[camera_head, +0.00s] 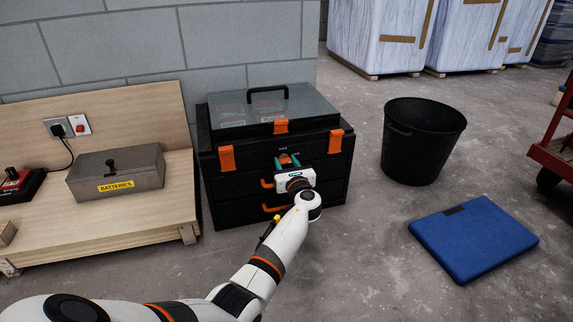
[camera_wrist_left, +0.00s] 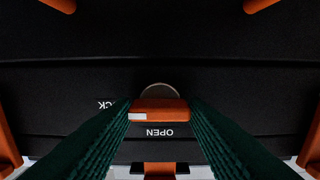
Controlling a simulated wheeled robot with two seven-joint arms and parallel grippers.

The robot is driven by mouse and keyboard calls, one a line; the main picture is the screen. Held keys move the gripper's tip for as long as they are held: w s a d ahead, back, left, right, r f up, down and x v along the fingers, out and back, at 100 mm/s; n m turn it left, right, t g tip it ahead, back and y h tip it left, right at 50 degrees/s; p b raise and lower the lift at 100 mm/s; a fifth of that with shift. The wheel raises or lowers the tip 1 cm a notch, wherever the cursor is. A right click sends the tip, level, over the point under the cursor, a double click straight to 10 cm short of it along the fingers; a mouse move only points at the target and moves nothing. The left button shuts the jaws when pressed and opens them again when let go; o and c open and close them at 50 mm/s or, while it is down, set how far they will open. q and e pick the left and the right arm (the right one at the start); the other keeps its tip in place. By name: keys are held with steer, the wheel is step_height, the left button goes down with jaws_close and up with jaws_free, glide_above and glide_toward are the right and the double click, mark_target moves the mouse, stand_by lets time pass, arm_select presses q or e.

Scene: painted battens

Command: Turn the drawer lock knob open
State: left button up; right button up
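The lock knob (camera_wrist_left: 160,106) shows in the left wrist view as an orange bar with a white mark at its left end, in front of a grey disc. The bar lies crosswise, its white end toward a partly hidden word ending in "CK". The word "OPEN" (camera_wrist_left: 160,132) is below it, upside down. The knob is on the front of the black drawer chest (camera_head: 222,187). My left gripper (camera_head: 288,161) is at this front, its green fingers (camera_wrist_left: 160,101) apart at either end of the bar. Contact is unclear. My right gripper is not in view.
Orange latches (camera_head: 227,158) and drawer handles (camera_head: 276,207) stick out close to my left gripper. A wooden bench (camera_head: 110,222) with a batteries box (camera_head: 115,170) stands left. A black bucket (camera_head: 423,150) and a blue case (camera_head: 474,240) are on the floor to the right.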

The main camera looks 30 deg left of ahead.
arm_select(q)
steer(key=c, duration=0.5)
steer(key=shift+n, duration=0.3)
steer(key=n, duration=0.2)
steer(key=shift+f+n, duration=0.1)
steer(key=shift+n, duration=0.2)
steer(key=n+b, duration=0.1)
steer(key=n, duration=0.2)
steer(key=shift+s+f+n, duration=0.1)
steer(key=shift+n, duration=0.3)
steer(key=n+b, duration=0.2)
steer(key=n, duration=0.4)
steer(key=shift+f, duration=0.1)
steer(key=shift+n, duration=2.4)
steer(key=shift+s, duration=0.1)
